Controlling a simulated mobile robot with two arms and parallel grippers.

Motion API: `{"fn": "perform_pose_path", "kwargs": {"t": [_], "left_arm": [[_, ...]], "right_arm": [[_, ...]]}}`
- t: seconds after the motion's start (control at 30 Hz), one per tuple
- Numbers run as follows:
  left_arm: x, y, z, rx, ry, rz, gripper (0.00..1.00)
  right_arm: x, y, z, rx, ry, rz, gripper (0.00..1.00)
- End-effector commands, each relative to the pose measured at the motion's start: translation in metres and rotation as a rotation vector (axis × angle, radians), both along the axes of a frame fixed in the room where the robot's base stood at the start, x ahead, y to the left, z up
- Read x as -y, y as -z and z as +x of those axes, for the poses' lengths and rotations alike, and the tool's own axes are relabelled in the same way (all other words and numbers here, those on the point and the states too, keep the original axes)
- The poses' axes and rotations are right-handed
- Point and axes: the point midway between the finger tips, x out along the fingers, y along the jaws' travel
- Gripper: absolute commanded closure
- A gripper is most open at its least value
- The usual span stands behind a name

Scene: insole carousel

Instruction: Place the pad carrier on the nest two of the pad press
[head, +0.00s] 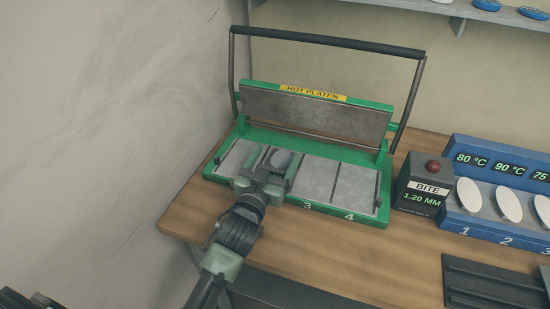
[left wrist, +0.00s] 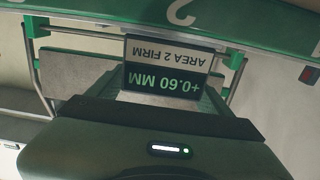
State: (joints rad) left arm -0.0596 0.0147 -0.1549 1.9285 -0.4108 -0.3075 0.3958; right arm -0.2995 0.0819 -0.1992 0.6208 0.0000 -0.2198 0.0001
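The pad press (head: 325,173) is green and stands open, its grey platen raised behind a row of grey nests. The pad carrier (head: 282,158) shows as a small dark frame with a light grey oval at nest two, second from the left. In the left wrist view its label (left wrist: 165,65) reads upside down "AREA 2 FIRM +0.60 MM". My left gripper (head: 279,166) is over nest two with a finger on each side of the carrier. Whether the fingers press on it or stand clear, I cannot tell. The carrier's underside is hidden.
A dark box (head: 424,185) reading "BITE 1.20 MM" stands right of the press. Beyond it is a blue rack (head: 470,220) with white oval pads. A black tray (head: 490,285) lies at the front right. Bare wooden table (head: 330,248) lies before the press.

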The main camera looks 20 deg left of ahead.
Motion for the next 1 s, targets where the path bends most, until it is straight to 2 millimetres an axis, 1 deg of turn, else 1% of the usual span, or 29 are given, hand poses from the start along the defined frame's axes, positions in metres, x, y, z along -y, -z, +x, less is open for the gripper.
{"fn": "perform_pose_path", "kwargs": {"t": [0.03, 0.23, 0.37, 0.47, 0.57, 0.8, 0.9, 1.0], "left_arm": [[0.001, 0.014, -0.002, -0.026, 0.001, 0.000, 0.11], [0.001, 0.016, -0.002, -0.030, 0.001, -0.001, 0.11], [0.001, 0.013, -0.002, -0.030, 0.001, -0.001, 0.11], [0.001, 0.001, -0.002, -0.029, 0.002, 0.000, 0.11], [0.001, 0.005, -0.019, -0.030, 0.002, -0.002, 0.11], [-0.002, 0.001, -0.073, -0.023, 0.001, -0.002, 0.11], [-0.003, 0.000, -0.092, -0.020, 0.000, -0.002, 0.11], [-0.003, -0.001, -0.106, -0.020, 0.000, -0.001, 0.11]], "right_arm": [[0.000, 0.001, 0.000, 0.000, 0.000, 0.000, 0.64], [0.000, 0.002, 0.000, 0.000, 0.000, 0.000, 0.64], [0.000, 0.000, 0.000, -0.001, 0.001, 0.000, 0.64], [0.000, -0.007, 0.000, -0.001, 0.001, 0.000, 0.64], [0.000, -0.002, 0.000, -0.001, 0.000, 0.000, 0.64], [-0.001, 0.006, -0.001, -0.001, 0.000, 0.001, 0.64], [-0.001, 0.008, -0.001, -0.001, 0.000, 0.002, 0.64], [-0.002, 0.010, -0.001, -0.001, 0.000, 0.002, 0.64]]}}
